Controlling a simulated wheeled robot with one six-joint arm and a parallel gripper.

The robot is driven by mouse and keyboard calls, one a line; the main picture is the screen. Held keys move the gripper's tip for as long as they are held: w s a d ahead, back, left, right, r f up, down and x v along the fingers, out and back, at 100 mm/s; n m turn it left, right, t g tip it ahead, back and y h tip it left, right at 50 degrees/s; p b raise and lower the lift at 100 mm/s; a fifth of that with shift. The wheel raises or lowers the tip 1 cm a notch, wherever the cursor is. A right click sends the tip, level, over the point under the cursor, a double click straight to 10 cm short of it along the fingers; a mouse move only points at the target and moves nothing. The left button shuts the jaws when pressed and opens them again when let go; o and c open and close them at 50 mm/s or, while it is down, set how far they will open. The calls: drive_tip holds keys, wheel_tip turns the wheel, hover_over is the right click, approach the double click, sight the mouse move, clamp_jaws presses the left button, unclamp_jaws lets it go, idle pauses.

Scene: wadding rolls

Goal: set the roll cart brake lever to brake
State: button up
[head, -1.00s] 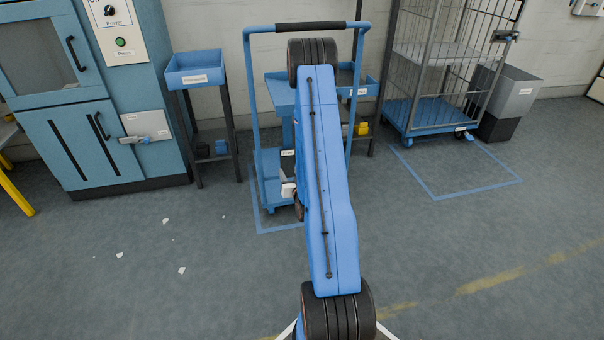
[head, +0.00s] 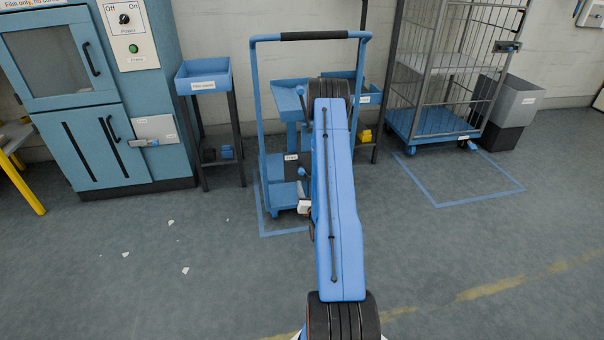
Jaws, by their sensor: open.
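The blue roll cart (head: 258,110) stands upright ahead, with a tall push handle with a dark grip. A small label that seems to read "Free" (head: 291,157) is on its dark panel. A small blue knob (head: 301,171) just below and right of the label looks like the end of the brake lever. My blue arm reaches forward and covers the right part of the cart, so the rest of the lever is hidden. A pale part of my wrist shows left of the arm, low in front of the cart. My gripper's fingers are hidden behind the arm.
A teal cabinet (head: 90,120) with a switch panel and a blue tray stand (head: 204,80) are left of the cart. A wire cage trolley (head: 430,120) and a grey bin (head: 512,105) are right. The grey floor in front is mostly clear, with a few white scraps (head: 185,270).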

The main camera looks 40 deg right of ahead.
sight(302, 173)
drive_tip(key=x, duration=1.1)
drive_tip(key=shift+w, duration=0.2)
clamp_jaws()
